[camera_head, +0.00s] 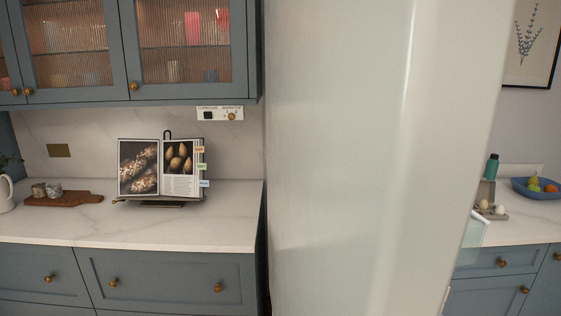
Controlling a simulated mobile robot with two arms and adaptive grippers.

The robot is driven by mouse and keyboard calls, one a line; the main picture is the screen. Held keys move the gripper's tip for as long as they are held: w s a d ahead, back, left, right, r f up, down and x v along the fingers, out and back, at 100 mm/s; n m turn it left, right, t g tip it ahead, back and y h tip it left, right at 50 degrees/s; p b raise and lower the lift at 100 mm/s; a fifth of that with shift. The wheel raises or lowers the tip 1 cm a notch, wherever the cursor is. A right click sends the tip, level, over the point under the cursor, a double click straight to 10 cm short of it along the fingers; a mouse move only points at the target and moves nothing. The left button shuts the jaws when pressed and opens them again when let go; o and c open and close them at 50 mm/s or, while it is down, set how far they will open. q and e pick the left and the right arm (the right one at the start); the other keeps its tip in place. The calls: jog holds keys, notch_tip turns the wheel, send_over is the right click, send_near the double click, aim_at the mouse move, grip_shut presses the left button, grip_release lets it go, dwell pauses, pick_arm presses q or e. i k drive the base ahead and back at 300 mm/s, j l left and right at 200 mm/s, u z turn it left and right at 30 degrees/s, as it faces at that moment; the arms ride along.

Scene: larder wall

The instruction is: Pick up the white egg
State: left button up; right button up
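Neither of my grippers shows in the head view.
A tall glossy pale surface (370,150) fills the middle. On the right counter are a green-topped bottle (492,166) and a blue fruit bowl (536,194). The left counter (70,226) holds a cookbook (160,168) and a wooden board (62,198); its front is clear.

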aim_at(500, 209)
jog(key=z, duration=1.35)
jog(key=i+l, duration=0.1)
jog(key=l, duration=0.35)
jog(key=i+l, duration=0.1)
jog(key=l, duration=0.35)
